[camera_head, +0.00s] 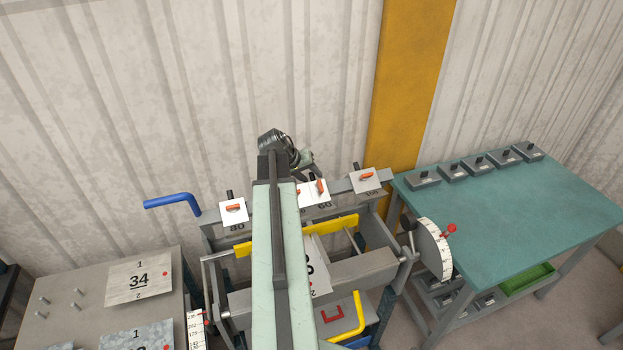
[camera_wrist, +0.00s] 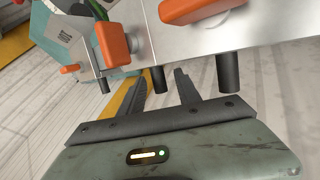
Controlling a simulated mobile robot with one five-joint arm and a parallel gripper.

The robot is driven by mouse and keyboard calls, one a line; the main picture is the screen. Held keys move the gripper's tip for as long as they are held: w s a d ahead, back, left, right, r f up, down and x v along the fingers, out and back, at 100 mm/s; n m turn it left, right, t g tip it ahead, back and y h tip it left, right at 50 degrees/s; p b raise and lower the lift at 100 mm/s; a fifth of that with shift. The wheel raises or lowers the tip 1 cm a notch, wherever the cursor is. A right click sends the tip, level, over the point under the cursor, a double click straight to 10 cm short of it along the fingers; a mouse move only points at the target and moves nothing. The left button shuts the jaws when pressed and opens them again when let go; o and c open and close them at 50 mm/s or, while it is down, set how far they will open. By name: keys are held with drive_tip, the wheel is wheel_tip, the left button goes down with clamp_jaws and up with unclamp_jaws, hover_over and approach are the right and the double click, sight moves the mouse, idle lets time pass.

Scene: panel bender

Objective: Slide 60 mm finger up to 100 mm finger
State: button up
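The 60 mm finger (camera_head: 317,193) is a white plate with an orange lever, on the bender's top beam right of my arm. The 100 mm finger (camera_head: 366,181) is a similar plate farther right, with a gap of beam between them. The 80 mm finger (camera_head: 233,211) is at the left. In the wrist view, my gripper (camera_wrist: 160,82) is open, its two dark fingers either side of a dark peg (camera_wrist: 158,78) with space on both sides. The peg appears to belong to the middle plate, the 60 mm finger, but its label does not show there. My arm hides part of the beam.
A teal bench (camera_head: 505,205) with several dark blocks stands right. A grey table with a card marked 34 (camera_head: 139,279) stands left. A blue handle (camera_head: 172,202) juts left from the bender. A dial (camera_head: 434,249) with a red knob is at its right end.

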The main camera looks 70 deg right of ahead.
clamp_jaws()
idle(1.3)
